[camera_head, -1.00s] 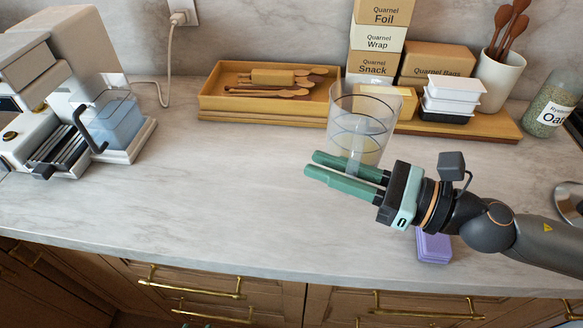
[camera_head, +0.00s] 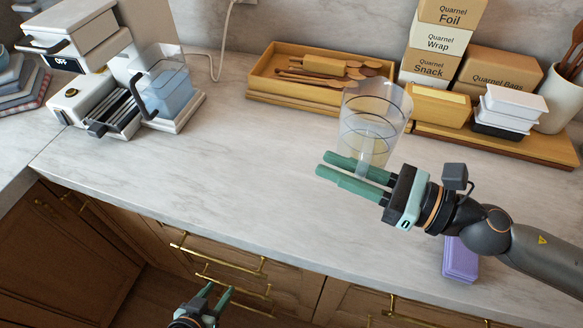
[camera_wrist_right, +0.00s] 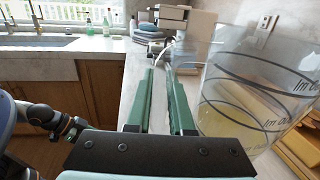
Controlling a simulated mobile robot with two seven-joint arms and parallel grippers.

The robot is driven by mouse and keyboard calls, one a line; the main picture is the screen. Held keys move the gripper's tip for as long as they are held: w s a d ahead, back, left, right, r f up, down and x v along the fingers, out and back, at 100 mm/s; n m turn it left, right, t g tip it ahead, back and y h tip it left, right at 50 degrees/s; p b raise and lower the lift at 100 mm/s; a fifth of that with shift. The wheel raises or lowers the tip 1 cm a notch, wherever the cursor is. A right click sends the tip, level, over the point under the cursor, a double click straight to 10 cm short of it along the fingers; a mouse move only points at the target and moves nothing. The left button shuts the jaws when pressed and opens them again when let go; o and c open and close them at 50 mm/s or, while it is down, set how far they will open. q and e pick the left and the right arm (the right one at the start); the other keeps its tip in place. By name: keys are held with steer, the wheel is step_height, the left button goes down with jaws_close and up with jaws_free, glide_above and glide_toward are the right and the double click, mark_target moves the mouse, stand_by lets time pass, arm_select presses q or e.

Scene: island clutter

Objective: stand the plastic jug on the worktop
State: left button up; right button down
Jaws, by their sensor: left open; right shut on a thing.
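The plastic jug (camera_head: 374,112) is a clear, wide cylinder with dark rings, roughly upright over the worktop (camera_head: 250,170). My right gripper (camera_head: 325,165) is shut on it; its green fingers cross in front of the jug's lower part. In the right wrist view the jug (camera_wrist_right: 255,95) shows large just right of the fingers (camera_wrist_right: 165,90); the exact part between them is unclear. The jug's base is partly hidden by the fingers, so I cannot tell whether it touches the worktop. My left gripper (camera_head: 220,294) is open and empty, low in front of the drawers.
A coffee machine (camera_head: 75,105) with a blue handled tank (camera_head: 168,92) stands at the left. A wooden tray of utensils (camera_head: 262,88), stacked boxes (camera_head: 432,40) and white containers (camera_head: 512,105) line the back. A purple block (camera_head: 460,262) lies by the front edge. The middle-left worktop is clear.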

arm_select(q)
step_height(320, 180, down, 5)
steer(key=b, duration=0.5)
steer(key=shift+r+b, duration=0.2)
steer(key=shift+b, duration=0.1)
arm_select(e)
steer(key=w+a+f, duration=0.2)
steer(key=f, duration=0.1)
steer(key=w+a+f, duration=0.2)
steer(key=f, duration=0.2)
steer(key=w+a+f, duration=0.2)
steer(key=f, duration=0.1)
steer(key=shift+w+a+f, duration=0.15)
steer(key=shift+a+f, duration=0.25)
steer(key=shift+f, duration=0.1)
steer(key=c, duration=1.2)
jaws_free()
steer(key=shift+f, duration=0.15)
steer(key=shift+c, duration=0.2)
steer(key=o, duration=0.4)
arm_select(q)
steer(key=shift+f, duration=0.1)
arm_select(e)
steer(key=shift+o, duration=0.2)
